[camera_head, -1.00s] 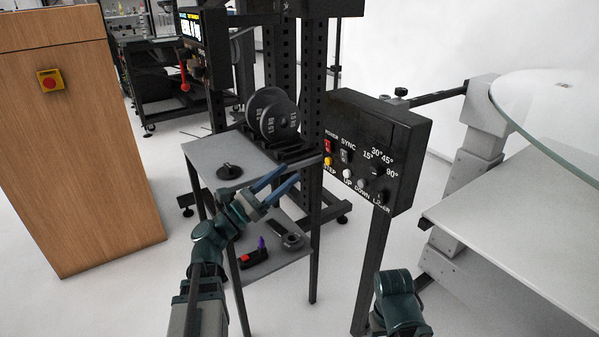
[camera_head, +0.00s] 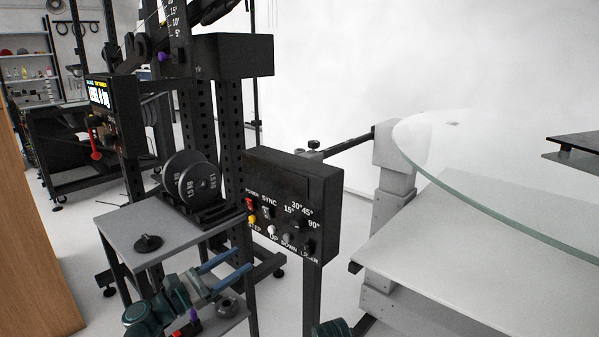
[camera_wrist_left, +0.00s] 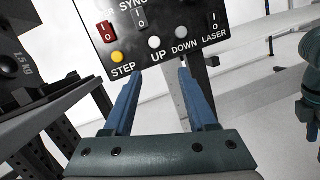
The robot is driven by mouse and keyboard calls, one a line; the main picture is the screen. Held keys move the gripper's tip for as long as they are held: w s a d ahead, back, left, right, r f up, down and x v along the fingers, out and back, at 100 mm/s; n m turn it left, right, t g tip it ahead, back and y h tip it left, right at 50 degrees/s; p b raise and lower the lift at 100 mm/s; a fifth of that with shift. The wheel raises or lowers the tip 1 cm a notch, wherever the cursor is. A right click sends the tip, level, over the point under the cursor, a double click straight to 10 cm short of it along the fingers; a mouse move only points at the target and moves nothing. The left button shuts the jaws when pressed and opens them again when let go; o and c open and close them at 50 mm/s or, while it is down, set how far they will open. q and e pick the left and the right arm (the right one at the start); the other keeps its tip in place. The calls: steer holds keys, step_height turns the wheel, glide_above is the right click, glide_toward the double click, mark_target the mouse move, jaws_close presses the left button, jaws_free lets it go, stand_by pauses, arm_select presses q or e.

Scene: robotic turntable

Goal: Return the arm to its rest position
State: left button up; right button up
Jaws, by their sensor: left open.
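My left gripper (camera_head: 228,270) is at the lower left of the head view, in front of the small grey side table. Its two blue fingers are spread apart with nothing between them. In the left wrist view my left gripper (camera_wrist_left: 160,95) points toward the lower edge of the black control box (camera_wrist_left: 150,30), apart from it. The control box (camera_head: 292,200) stands on a post, with a red switch, a yellow STEP button and white and grey buttons. Part of my right arm (camera_head: 332,328) shows at the bottom edge of the head view; its gripper is not visible.
The side table (camera_head: 115,225) holds black weight plates (camera_head: 192,178) and a black knob-like disc (camera_head: 148,243). A black rack (camera_head: 222,110) stands behind. A glass disc (camera_head: 480,180) and pale platform (camera_head: 440,245) fill the right. A wooden cabinet (camera_head: 35,270) is at left.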

arm_select(q)
steer(key=s+d+f+m+g+y+p, duration=0.1)
steer(key=s+d+f+m+g+p, duration=0.15)
steer(key=d+f+m+g, duration=0.6)
steer(key=s+d+f+m+g+y+p, duration=0.2)
steer(key=s+d+f+m+g+y, duration=0.3)
steer(key=s+d+f+m+y, duration=0.55)
steer(key=s+a+m+y+p, duration=0.3)
steer(key=a+m+y, duration=0.2)
steer(key=a+m, duration=0.3)
step_height(320, 180, up, 38)
steer(key=d+p, duration=0.1)
steer(key=p, duration=3.6)
steer(key=shift+w+d+f, duration=0.15)
steer(key=shift+w+d, duration=0.1)
steer(key=shift+d, duration=0.05)
